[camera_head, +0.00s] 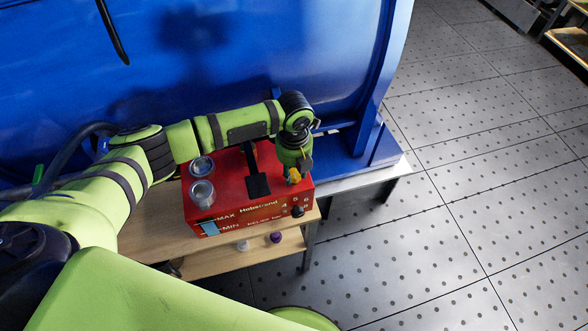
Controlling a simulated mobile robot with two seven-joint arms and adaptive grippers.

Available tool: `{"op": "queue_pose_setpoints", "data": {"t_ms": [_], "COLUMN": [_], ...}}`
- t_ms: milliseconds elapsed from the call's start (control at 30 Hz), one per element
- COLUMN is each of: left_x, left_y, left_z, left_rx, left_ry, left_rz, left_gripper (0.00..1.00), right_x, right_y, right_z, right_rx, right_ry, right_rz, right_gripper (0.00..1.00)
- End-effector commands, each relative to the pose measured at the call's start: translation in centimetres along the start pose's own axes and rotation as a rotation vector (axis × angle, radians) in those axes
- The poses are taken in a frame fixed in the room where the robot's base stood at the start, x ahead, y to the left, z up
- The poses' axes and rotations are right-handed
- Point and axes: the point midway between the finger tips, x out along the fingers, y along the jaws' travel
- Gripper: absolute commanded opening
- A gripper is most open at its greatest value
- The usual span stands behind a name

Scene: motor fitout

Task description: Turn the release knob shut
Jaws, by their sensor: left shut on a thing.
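A red pump box (240,190) with white lettering stands on a wooden-topped bench. A black round knob (297,211) sits low on the right of its front face, beside small lettering. My left gripper (296,176) points down at the box's right front top corner, above the black knob and apart from it. It is shut on a small yellow part (293,177) there; the fingers hide much of it, and I cannot tell whether it is the release knob. The angle of the knob is too small to read. My right gripper is not in view.
A large blue machine housing (230,60) stands behind the box. Two round caps (202,190) and a black lever (258,185) are on the box top. The bench (150,225) has a lower shelf (215,262) with small parts. The tiled floor at right is clear.

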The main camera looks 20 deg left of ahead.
Motion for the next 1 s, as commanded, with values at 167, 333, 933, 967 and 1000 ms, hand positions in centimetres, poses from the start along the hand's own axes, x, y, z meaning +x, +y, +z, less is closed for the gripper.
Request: {"op": "queue_pose_setpoints", "data": {"t_ms": [167,333,933,967,1000], "left_x": [0.07,0.06,0.02,0.02,-0.01], "left_y": [0.03,0.02,-0.01,-0.01,-0.02], "left_z": [-0.05,-0.05,-0.03,-0.03,-0.02], "left_rx": [0.038,0.051,0.049,0.049,0.049], "left_ry": [0.001,0.001,0.000,0.000,0.000], "left_rz": [0.001,0.001,0.000,0.000,0.000], "left_gripper": [0.04,0.04,0.60,0.60,0.60], "right_x": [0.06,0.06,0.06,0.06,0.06], "right_y": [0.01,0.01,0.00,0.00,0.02], "right_z": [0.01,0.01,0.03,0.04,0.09], "right_rx": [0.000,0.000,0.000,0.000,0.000], "right_ry": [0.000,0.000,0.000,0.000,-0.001], "right_rz": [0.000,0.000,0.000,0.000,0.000], "right_gripper": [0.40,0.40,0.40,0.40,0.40]}}
